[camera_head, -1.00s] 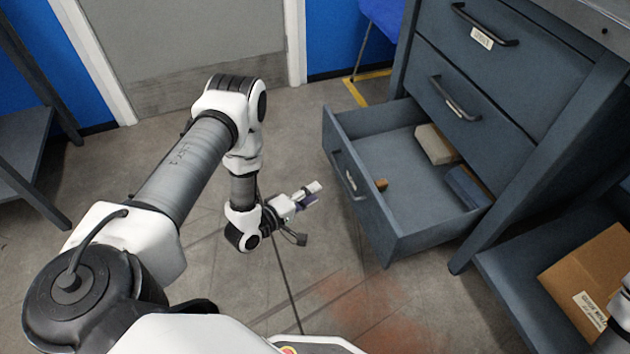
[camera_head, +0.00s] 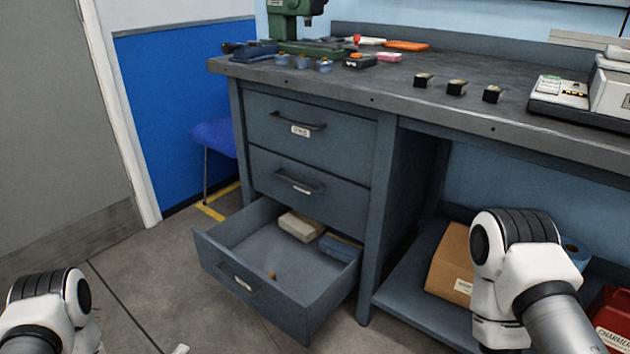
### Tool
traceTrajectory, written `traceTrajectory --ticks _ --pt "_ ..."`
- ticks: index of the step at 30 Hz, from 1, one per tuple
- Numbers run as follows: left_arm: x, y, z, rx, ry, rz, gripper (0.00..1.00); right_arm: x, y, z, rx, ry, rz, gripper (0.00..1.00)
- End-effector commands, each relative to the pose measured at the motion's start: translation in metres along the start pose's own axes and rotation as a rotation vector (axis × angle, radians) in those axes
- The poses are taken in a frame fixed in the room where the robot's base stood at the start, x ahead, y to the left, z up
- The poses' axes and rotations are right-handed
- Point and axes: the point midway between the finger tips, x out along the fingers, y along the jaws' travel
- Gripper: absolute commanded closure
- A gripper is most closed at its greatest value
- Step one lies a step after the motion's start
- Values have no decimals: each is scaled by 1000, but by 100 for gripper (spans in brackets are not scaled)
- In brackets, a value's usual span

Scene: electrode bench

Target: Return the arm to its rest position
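My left arm shows only at the bottom left corner. A small white tip at the bottom edge looks like part of my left gripper (camera_head: 180,349); the rest is cut off, so its opening cannot be told. It is in front of the open bottom drawer (camera_head: 225,268), apart from it. My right arm stands at the lower right, in front of the bench's lower shelf. Its gripper is out of view.
The pulled-out drawer holds a beige block (camera_head: 300,226), a blue block (camera_head: 341,247) and a small brown piece (camera_head: 271,275). A cardboard box (camera_head: 450,264) and red container (camera_head: 612,315) are near my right arm. Floor is clear left of the drawer.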

Motion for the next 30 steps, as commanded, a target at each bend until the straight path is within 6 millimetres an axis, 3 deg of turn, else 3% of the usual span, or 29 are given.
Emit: traceTrajectory --ticks 1,11,17,20,24,30 --pt "0 16 -2 2 0 7 63 -12 0 1 0 -3 0 60" --pt "4 89 5 13 -30 41 63 -66 0 0 0 0 0 60" --pt "3 156 20 12 -59 44 63 -118 -1 0 0 0 0 60" --pt "-2 197 30 15 -72 12 63 -155 -1 0 0 0 0 60" --pt "-19 260 50 89 -98 -122 63 -224 -2 0 0 0 0 60" --pt "-68 298 76 329 -179 -427 63 -296 -2 0 0 1 0 60"
